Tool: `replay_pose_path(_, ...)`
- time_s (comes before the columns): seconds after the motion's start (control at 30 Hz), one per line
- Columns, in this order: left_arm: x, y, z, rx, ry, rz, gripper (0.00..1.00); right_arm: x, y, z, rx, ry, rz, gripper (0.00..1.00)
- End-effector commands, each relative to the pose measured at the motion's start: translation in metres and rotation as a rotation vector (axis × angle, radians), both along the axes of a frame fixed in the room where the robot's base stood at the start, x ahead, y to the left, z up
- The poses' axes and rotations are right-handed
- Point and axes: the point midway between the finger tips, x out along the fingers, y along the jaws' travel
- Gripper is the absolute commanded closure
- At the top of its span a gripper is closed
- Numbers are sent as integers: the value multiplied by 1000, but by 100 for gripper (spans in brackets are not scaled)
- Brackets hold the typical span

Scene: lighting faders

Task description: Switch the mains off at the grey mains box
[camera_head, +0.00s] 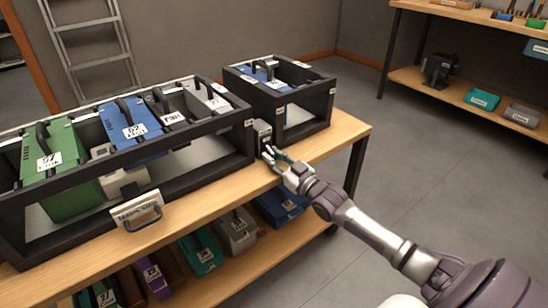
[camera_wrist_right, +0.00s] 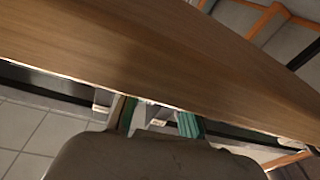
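The grey mains box (camera_head: 263,133) is a small dark grey box on the wooden bench, in the gap between the long black rack and the smaller black rack. My right gripper (camera_head: 270,154) is at the bench's front edge, just in front of and below the box. The fingers look small there, and I cannot tell whether they are spread or touching the box. The box's switch is too small to make out. In the right wrist view the gripper's dark body fills the bottom, and the mains box does not show. My left gripper is not in view.
The long black rack (camera_head: 215,137) holds green, blue and grey units. The smaller rack (camera_head: 308,128) stands right of the box. A labelled plate with a handle (camera_head: 137,212) is at the front. Open floor lies right.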

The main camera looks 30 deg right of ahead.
Motion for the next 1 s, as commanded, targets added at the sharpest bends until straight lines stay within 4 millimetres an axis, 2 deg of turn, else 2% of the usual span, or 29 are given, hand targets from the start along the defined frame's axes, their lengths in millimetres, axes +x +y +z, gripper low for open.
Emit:
replay_pose_path(0.03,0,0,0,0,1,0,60,0,0,0,0,1,0,66)
replay_pose_path(0.1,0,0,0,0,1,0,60,0,0,0,0,1,0,57)
replay_pose_path(0.47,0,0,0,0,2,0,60,-4,-1,-1,0,1,0,57)
replay_pose_path(0.67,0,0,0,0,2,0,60,-31,-5,-6,-1,5,0,57)
replay_pose_path(1.0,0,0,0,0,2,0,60,-94,-15,-13,0,5,0,57)
